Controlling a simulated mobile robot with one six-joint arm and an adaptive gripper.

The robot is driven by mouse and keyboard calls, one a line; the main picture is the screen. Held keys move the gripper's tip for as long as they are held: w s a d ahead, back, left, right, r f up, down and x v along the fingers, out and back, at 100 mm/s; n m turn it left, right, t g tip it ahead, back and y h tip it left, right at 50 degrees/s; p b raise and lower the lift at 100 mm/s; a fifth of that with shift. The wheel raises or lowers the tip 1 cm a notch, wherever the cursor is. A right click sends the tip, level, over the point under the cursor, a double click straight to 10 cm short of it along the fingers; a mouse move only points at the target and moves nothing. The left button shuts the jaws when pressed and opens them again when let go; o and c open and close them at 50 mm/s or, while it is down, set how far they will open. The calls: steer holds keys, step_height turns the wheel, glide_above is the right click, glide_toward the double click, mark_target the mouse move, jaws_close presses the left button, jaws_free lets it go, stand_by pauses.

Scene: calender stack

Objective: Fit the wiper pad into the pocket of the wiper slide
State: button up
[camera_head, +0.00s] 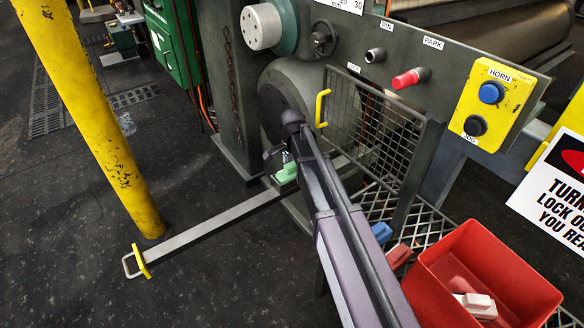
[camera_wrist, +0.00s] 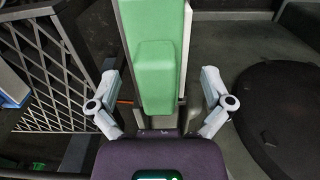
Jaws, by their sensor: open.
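The green wiper pad (camera_head: 287,172) sits at the machine end of the wiper slide (camera_head: 200,229), a long grey bar with a yellow plate and pull handle at its outer end. In the wrist view the pad (camera_wrist: 154,28) is a pale green strip with a raised green block (camera_wrist: 154,78) on it. A thin metal edge runs along its right side. I cannot tell how deep the pad sits in the pocket. My gripper (camera_head: 276,157) is at the pad. In the wrist view my gripper (camera_wrist: 158,82) is open, with one finger on each side of the block, apart from it.
A blue block (camera_head: 381,232) and a red block (camera_head: 398,256) lie on the mesh shelf. A red bin (camera_head: 480,262) holds white pieces. A wire guard (camera_head: 372,125) with a yellow handle stands right of my arm.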

steer(key=shift+r+p, duration=4.15)
steer(key=shift+r, duration=0.15)
steer(key=s+a+r+n+p, duration=0.1)
steer(key=s+r+p, duration=0.4)
steer(key=r+p, duration=0.5)
steer(key=s+a+r+n+p, duration=0.1)
steer(key=s+r+p, duration=0.3)
steer(key=r+p, duration=0.5)
steer(key=shift+s+a+r+n+p, duration=0.2)
steer(key=shift+s+r+n+p, duration=0.2)
steer(key=shift+n, duration=0.3)
